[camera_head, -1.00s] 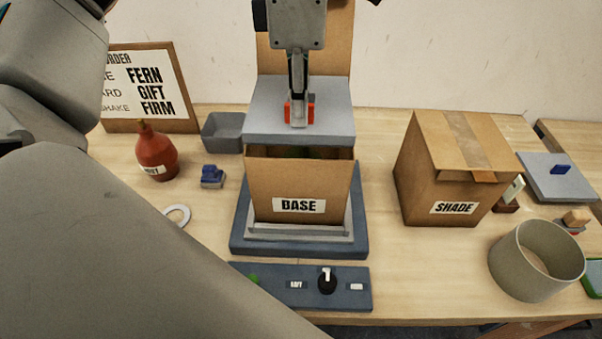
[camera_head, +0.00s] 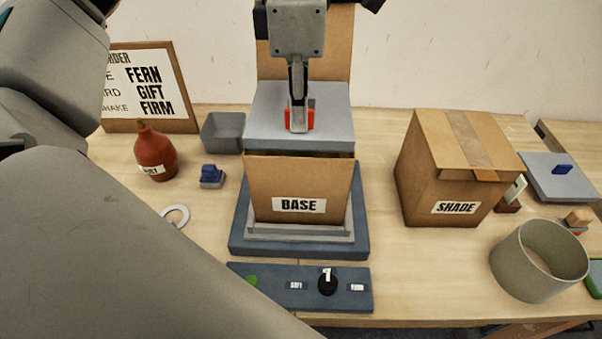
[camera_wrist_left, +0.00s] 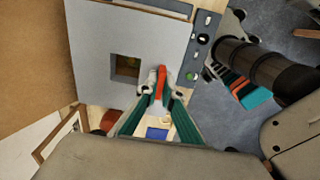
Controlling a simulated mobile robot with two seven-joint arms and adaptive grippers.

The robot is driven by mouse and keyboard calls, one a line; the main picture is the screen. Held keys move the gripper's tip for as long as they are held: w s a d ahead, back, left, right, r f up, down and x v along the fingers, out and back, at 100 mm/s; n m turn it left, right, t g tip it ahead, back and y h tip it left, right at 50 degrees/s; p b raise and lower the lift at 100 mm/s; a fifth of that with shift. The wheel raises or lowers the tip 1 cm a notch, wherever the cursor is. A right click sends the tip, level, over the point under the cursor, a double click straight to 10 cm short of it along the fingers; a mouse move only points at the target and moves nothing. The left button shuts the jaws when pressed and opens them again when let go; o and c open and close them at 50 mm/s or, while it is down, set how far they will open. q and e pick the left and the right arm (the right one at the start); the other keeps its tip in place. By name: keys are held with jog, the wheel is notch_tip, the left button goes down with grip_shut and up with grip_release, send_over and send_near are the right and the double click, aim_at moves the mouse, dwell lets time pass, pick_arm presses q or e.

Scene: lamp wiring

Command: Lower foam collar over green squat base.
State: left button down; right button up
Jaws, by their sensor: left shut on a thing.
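The foam collar (camera_head: 263,118) is a grey square slab with a red grip tab (camera_head: 311,113). My left gripper (camera_head: 298,124) is shut on that tab and holds the slab roughly level over the open BASE box (camera_head: 265,178). The slab's front edge is close to the box's front rim; contact cannot be told. In the left wrist view the collar (camera_wrist_left: 95,60) shows a square hole with a dim brown-green patch inside. My left gripper (camera_wrist_left: 160,90) shows there at the tab. The green squat base itself is not clearly visible. My right gripper is not in view.
The box stands on a blue-grey fixture (camera_head: 238,225) behind a control panel (camera_head: 315,302) with a knob. A closed SHADE box (camera_head: 425,180) and a round shade (camera_head: 510,265) stand right. A red bottle (camera_head: 152,150), grey bin (camera_head: 222,132) and white ring (camera_head: 177,214) are left.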

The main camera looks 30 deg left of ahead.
aim_at(299, 147)
pick_arm(q)
jog(key=shift+f+b, duration=0.6)
jog(key=shift+f, duration=0.35)
dwell(0.5)
jog(key=shift+f, duration=0.35)
jog(key=shift+f+b, duration=1.4)
jog(key=shift+f, duration=0.55)
dwell(0.9)
jog(key=shift+f, duration=0.3)
